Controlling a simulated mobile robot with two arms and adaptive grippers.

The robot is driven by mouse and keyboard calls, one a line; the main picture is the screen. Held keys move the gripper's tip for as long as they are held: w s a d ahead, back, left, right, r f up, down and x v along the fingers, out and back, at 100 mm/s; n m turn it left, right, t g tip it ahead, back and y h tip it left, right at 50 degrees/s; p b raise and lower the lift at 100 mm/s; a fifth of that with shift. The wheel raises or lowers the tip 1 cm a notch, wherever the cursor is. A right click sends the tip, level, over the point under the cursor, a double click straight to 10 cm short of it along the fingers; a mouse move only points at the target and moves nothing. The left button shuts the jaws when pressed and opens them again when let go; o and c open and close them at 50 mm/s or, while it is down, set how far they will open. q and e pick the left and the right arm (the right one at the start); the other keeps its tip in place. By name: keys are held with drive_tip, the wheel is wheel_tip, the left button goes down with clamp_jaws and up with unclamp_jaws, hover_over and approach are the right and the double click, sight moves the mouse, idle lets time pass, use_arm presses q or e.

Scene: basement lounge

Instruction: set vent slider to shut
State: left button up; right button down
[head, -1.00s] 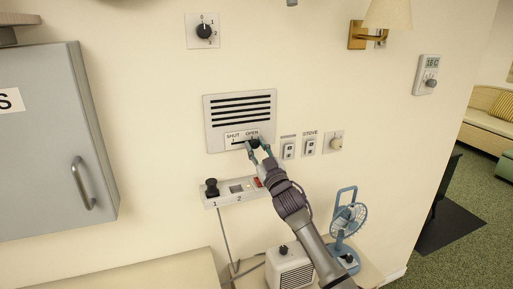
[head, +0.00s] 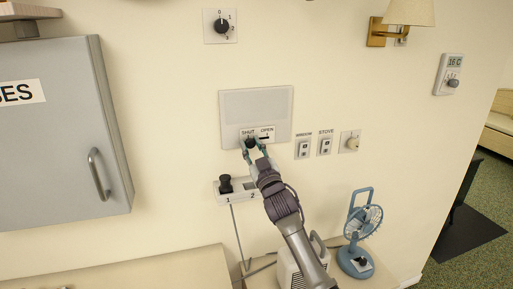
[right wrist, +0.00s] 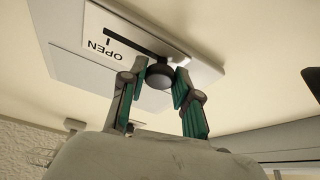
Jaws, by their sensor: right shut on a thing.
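The vent (head: 270,103) is a pale wall panel whose face now shows no dark slots. Its slider knob (head: 249,143) sits at the left end of the track, under the SHUT label (head: 248,132). The OPEN label (head: 267,130) is to its right. My right gripper (head: 254,146) is shut on the knob. In the right wrist view the dark round knob (right wrist: 160,75) sits between the two green-padded fingers (right wrist: 158,84), with the OPEN end of the track away to the left. My left gripper is not in view.
Below the vent is a socket strip (head: 239,192) with a black plug. Two switches and a round knob (head: 349,142) are to the right. A blue fan (head: 362,225) and a white heater (head: 290,268) stand below. A grey cabinet (head: 65,140) is at left.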

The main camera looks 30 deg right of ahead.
drive_tip(key=c, duration=1.1)
unclamp_jaws()
drive_tip(key=shift+a, duration=0.2)
drive_tip(key=shift+c, duration=0.2)
drive_tip(key=o, duration=0.3)
drive_tip(key=shift+w+a, duration=0.1)
drive_tip(key=shift+a, duration=0.1)
drive_tip(key=shift+d, duration=0.15)
drive_tip(key=shift+s+f, duration=0.25)
drive_tip(key=shift+s, duration=0.1)
drive_tip(key=v, duration=1.1)
drive_tip(key=shift+s, duration=0.15)
